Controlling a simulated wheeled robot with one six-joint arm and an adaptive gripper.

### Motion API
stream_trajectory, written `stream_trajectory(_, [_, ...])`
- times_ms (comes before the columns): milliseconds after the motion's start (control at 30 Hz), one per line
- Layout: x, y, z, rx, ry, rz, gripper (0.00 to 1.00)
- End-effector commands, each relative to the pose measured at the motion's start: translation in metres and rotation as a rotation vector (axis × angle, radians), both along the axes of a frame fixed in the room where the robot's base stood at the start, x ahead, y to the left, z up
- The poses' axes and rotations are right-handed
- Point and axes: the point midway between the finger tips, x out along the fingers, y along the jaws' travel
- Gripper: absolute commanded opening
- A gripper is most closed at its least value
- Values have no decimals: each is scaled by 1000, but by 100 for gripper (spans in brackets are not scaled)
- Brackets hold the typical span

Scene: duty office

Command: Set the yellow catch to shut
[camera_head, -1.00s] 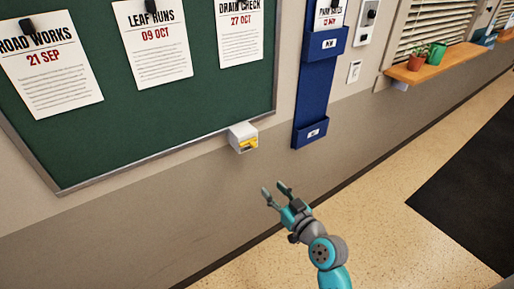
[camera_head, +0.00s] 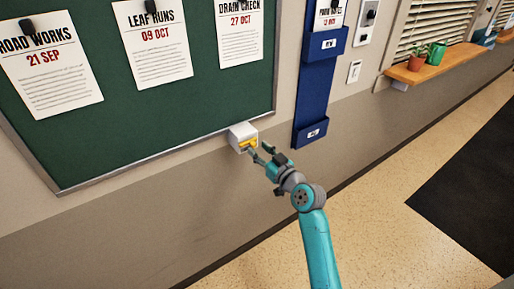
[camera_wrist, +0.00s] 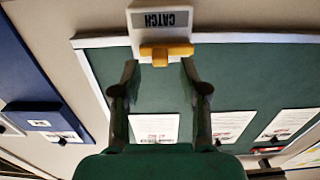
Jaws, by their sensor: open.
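The yellow catch (camera_head: 248,143) is on a small white box (camera_head: 239,132) on the wall, at the lower edge of the green board. In the wrist view the yellow catch (camera_wrist: 166,51) shows as a bar lying across the picture with a raised middle. In the wrist view the fingers of my gripper (camera_wrist: 159,72) point at the catch, spread on either side; contact cannot be told.
The green notice board (camera_head: 190,105) with pinned sheets is above and left of the box. A blue wall rack (camera_head: 312,95) hangs just to the right. A wooden shelf (camera_head: 440,62) with pots juts out further right. The floor below is clear.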

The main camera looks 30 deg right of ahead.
Motion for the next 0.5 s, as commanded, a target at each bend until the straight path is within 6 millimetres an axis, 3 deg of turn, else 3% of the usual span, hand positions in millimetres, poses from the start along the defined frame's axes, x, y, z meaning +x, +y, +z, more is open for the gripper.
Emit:
stream_trajectory(200, [17, 0, 0, 1, 0, 0, 44])
stream_trajectory(500, [20, 0, 0, 1, 0, 0, 44])
